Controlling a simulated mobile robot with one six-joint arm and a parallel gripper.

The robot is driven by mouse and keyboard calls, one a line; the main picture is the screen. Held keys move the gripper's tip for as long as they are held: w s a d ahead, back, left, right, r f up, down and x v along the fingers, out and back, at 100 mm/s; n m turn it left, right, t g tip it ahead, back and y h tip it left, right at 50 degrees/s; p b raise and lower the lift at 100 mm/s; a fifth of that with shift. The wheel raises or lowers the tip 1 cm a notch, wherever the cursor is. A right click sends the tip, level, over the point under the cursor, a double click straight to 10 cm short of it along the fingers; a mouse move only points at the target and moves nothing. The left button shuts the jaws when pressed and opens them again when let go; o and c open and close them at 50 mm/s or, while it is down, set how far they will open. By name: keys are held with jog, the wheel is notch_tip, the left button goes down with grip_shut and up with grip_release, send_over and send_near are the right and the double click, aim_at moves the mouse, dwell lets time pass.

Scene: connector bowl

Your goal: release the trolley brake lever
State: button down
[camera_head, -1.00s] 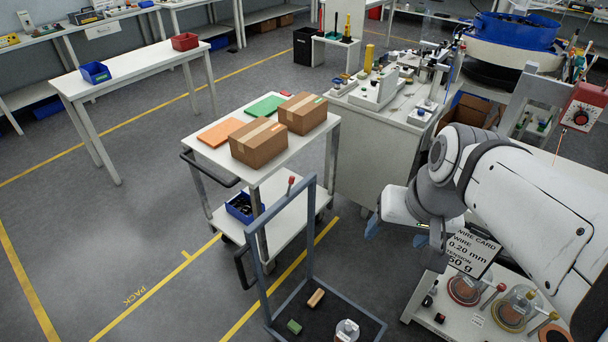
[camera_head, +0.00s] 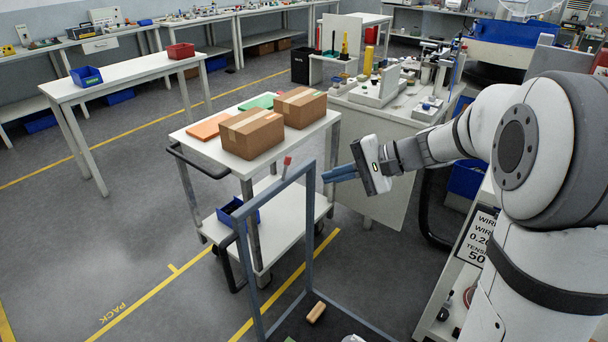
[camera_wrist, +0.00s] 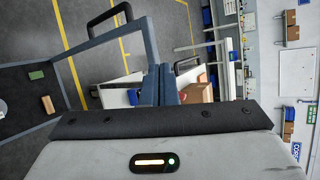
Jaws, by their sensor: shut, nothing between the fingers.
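The brake lever (camera_head: 287,163), a short lever with a red tip, shows just behind the top bar of a blue-grey frame in the head view. The white two-shelf trolley (camera_head: 296,214) stands behind it; I cannot tell where the lever's base is fixed. My gripper (camera_head: 326,174) is shut and empty, its blue fingers pointing left, to the right of the lever and apart from it in the picture. In the wrist view my fingers (camera_wrist: 158,68) lie side by side, with the trolley beyond.
The blue-grey frame (camera_head: 254,276) of a low cart stands in front of the trolley. Cardboard boxes (camera_head: 252,138) sit on the trolley top and a blue bin (camera_head: 229,213) on its lower shelf. A cluttered bench (camera_head: 377,158) stands behind my gripper. Floor at left is clear.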

aim_at(286, 167)
jog(key=w+d+f+m+t+y+b, duration=0.2)
jog(key=w+f+b, duration=0.3)
jog(key=w, duration=0.3)
jog(key=w+d+f+m+t+y+b, duration=0.2)
jog(key=w+f+t+y+b, duration=0.1)
jog(key=w+f+b, duration=0.2)
notch_tip(286, 167, down, 2)
jog(key=w, duration=0.2)
jog(key=shift+w+d+t, duration=0.3)
jog(key=shift+w+t, duration=0.05)
jog(key=shift+t, duration=0.05)
jog(key=shift+a+f, duration=0.1)
jog(key=shift+s+a+r+b+x, duration=0.2)
jog(key=shift+s+x, duration=0.25)
jog(key=shift+x, duration=1.65)
jog(key=shift+s+a+r+b+x, duration=0.15)
jog(key=shift+s+x, duration=0.25)
jog(key=shift+x, duration=1.75)
jog(key=shift+s+a+r+b+x, duration=0.15)
jog(key=shift+s+x, duration=0.3)
jog(key=shift+x, duration=1.65)
